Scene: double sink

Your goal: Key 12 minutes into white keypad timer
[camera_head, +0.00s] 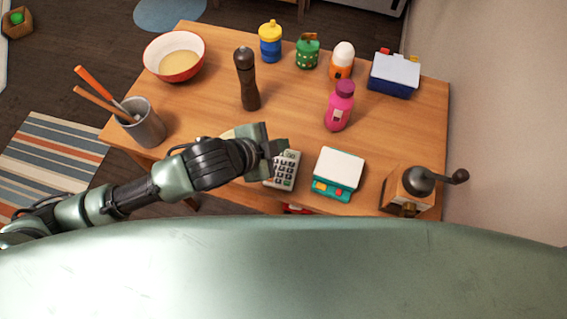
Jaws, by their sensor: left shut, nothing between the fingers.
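The white keypad timer (285,172) lies on the wooden table near its front edge, with its dark-marked keys facing up. My left gripper (278,148) is shut and empty, over the far end of the timer. It hides the timer's upper part, so I cannot see its display. Whether the fingertips touch the timer I cannot tell. My right gripper is not in view.
A teal scale (338,172) with a white plate stands just right of the timer, and a coffee grinder (408,188) beyond it. A pepper mill (247,80), pink bottle (339,108) and grey utensil cup (146,125) stand around. The table's middle is clear.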

